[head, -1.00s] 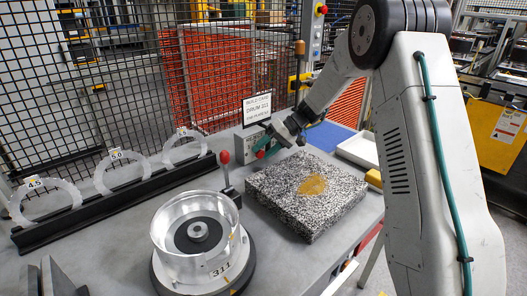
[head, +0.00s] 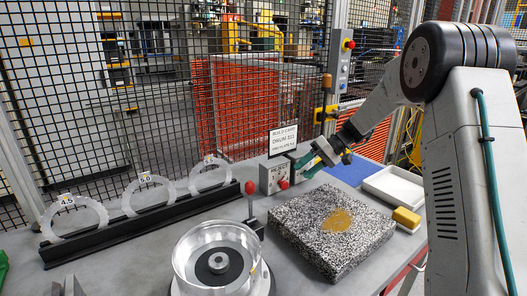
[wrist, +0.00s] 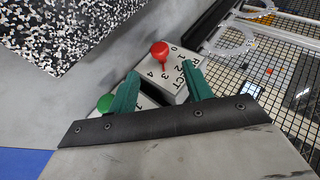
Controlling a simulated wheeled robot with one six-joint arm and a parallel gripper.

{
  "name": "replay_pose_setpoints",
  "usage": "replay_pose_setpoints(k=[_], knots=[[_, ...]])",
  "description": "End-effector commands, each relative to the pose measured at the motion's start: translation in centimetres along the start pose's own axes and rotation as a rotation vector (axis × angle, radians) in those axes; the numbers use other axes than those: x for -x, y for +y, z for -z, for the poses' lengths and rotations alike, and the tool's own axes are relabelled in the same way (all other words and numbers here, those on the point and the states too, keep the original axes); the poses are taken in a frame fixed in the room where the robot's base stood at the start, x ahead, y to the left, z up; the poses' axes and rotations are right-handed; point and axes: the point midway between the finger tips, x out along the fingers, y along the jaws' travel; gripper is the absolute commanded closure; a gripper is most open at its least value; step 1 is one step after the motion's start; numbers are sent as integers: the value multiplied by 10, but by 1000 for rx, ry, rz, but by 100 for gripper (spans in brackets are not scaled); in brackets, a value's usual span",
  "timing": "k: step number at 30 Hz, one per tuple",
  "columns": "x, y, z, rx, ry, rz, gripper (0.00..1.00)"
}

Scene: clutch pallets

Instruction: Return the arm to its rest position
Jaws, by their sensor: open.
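My gripper (head: 309,165) shows in the head view above the back of the bench, in front of a grey control box (head: 272,178) with a red knob. My arm reaches out from the right side of the picture. In the wrist view my gripper (wrist: 160,92) has its two green fingers spread apart with nothing held between them. The control box (wrist: 181,84) with its red lever and a numbered dial lies just beyond the fingertips. A green button (wrist: 105,103) is partly hidden beside the left finger.
A speckled block (head: 310,240) with an amber patch lies below the arm. A black rack (head: 140,227) holds clear rings. Mesh fencing stands behind.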

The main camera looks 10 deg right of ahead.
Motion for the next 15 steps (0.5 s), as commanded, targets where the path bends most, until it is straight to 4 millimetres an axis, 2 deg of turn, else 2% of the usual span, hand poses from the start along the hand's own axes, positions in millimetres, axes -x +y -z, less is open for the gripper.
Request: replay_pose_setpoints(k=[4, 8, 15], knots=[[5, -17, -7, -1, -18, -19, 50], [15, -54, -29, -13, -62, -70, 50], [35, -129, -94, -50, -150, -210, 50]])
